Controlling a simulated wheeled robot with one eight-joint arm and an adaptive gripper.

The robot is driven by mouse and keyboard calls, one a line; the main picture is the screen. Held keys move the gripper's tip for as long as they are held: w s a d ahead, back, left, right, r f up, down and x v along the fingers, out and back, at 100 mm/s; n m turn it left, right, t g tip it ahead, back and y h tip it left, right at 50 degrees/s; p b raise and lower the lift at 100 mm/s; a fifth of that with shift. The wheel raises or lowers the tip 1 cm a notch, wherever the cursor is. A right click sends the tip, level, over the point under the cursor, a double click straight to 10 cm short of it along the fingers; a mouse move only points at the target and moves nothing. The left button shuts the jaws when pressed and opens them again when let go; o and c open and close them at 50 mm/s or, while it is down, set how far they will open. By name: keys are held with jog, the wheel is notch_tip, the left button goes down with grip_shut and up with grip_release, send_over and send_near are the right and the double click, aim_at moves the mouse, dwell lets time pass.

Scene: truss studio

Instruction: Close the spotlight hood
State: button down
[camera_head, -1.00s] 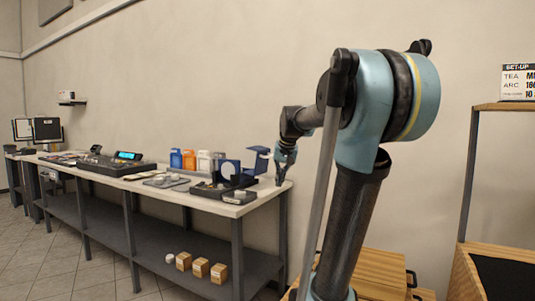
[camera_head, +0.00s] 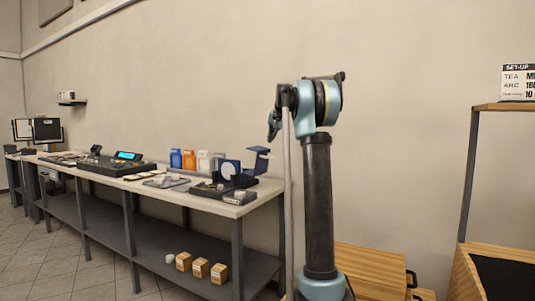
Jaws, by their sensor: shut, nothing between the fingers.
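A dark blue spotlight (camera_head: 231,167) with a pale round disc in its face stands near the right end of the long workbench (camera_head: 262,191). A blue flap-like part (camera_head: 259,150), which looks like its hood, juts out to the right at its upper side. It stands apart from the disc, so the hood appears open. My gripper (camera_head: 272,132) is shut and empty. In the picture it is just above and right of the blue flap; its depth to it is hard to tell, and my arm seems closer to the camera. The fingertips are small and partly blurred.
Orange, blue and white containers (camera_head: 189,160) stand behind, and a mixing console (camera_head: 115,163) is farther left. Wooden crates (camera_head: 372,272) stand right of the bench.

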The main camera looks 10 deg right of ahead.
aim_at(267, 150)
jog(key=x, duration=1)
jog(key=shift+w, duration=0.3)
